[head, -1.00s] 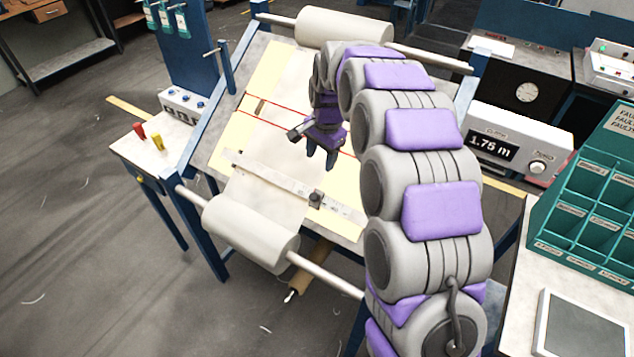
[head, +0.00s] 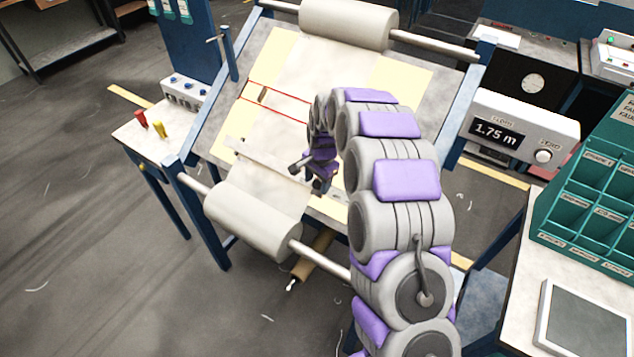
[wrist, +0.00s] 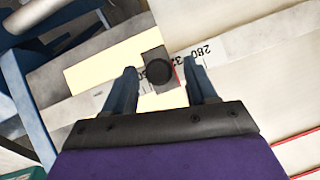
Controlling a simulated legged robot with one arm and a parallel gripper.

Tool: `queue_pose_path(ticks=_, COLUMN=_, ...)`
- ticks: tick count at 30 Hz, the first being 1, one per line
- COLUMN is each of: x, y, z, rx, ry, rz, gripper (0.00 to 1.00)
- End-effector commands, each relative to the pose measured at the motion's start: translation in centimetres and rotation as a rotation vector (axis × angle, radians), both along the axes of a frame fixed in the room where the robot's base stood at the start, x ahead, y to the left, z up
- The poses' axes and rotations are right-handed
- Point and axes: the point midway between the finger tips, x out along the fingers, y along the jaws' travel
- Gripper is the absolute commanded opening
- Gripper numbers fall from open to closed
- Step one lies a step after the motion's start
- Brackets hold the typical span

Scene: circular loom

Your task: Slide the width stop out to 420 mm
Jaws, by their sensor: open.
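The width stop (wrist: 158,70) is a dark block with a round black knob, sitting on a pale ruler bar (wrist: 235,42) with printed numbers. A "280" shows to its right, and a red index line is close to its right side. Other digits beside it are partly covered. My gripper (wrist: 161,68) is open, with one finger on each side of the knob in the wrist view. I cannot tell whether the fingers touch it. In the head view the ruler bar (head: 265,158) crosses the lower sloped board, and my gripper (head: 320,188) is over its right part, largely hiding the stop.
Cloth rolls lie above (head: 347,22) and below (head: 258,222) the board, with red lines across the cloth between. A display reading 1.75 m (head: 497,133) and green bins (head: 590,190) stand at right. A side table (head: 150,135) holds red and yellow pegs.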

Motion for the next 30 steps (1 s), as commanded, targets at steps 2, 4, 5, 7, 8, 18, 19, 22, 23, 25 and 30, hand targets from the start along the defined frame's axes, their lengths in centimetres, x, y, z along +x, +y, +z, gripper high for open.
queue_pose_path(ticks=2, x=0.04, y=0.05, z=-0.59, rx=0.0, ry=0.0, rz=0.0, gripper=0.57)
queue_pose_path(ticks=4, x=0.09, y=0.07, z=-0.83, rx=0.0, ry=-0.001, rz=0.0, gripper=0.57)
queue_pose_path(ticks=5, x=0.11, y=0.07, z=-0.89, rx=0.001, ry=-0.002, rz=0.0, gripper=0.57)
queue_pose_path(ticks=7, x=0.14, y=0.09, z=-0.97, rx=0.0, ry=-0.003, rz=0.0, gripper=0.57)
queue_pose_path(ticks=8, x=0.15, y=0.08, z=-0.97, rx=0.001, ry=-0.004, rz=0.0, gripper=0.57)
queue_pose_path(ticks=18, x=0.15, y=0.1, z=-0.96, rx=0.0, ry=-0.003, rz=0.0, gripper=0.4)
queue_pose_path(ticks=19, x=0.14, y=0.1, z=-0.96, rx=0.001, ry=-0.002, rz=0.0, gripper=0.38)
queue_pose_path(ticks=22, x=0.15, y=0.11, z=-0.96, rx=0.0, ry=-0.003, rz=0.0, gripper=0.28)
queue_pose_path(ticks=23, x=0.15, y=0.11, z=-0.96, rx=0.0, ry=-0.003, rz=0.0, gripper=0.25)
queue_pose_path(ticks=25, x=0.16, y=0.11, z=-0.94, rx=0.0, ry=-0.003, rz=0.0, gripper=0.18)
queue_pose_path(ticks=30, x=0.15, y=0.12, z=-0.94, rx=0.0, ry=-0.003, rz=0.0, gripper=0.02)
